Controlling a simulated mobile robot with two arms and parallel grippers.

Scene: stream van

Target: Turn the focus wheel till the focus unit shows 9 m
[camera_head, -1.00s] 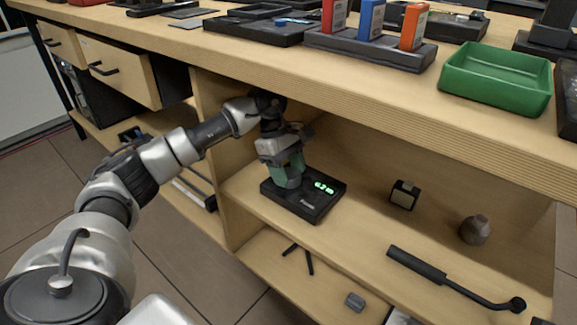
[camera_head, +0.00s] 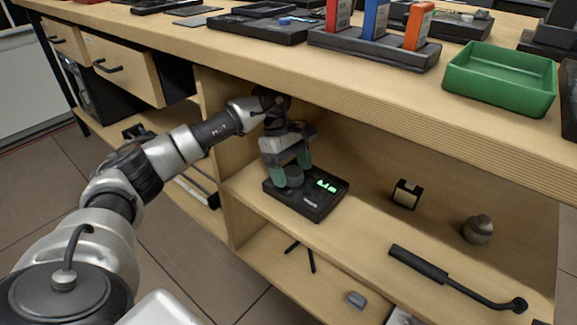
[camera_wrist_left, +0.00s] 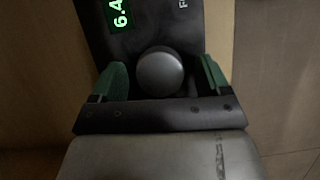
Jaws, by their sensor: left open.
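The focus unit (camera_head: 320,206) is a flat black box on the shelf under the workbench. Its lit green display (camera_head: 327,186) is small in the head view; in the left wrist view the display (camera_wrist_left: 119,12) reads 6.4, its end cut off by the frame edge. My right gripper is not seen.
The bench top edge (camera_head: 350,120) overhangs the shelf. A wooden divider (camera_head: 218,135) stands left of the unit. A small black block with a pale face (camera_head: 405,195), a grey rounded object (camera_head: 477,229) and a black handled tool (camera_head: 420,264) lie farther right.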

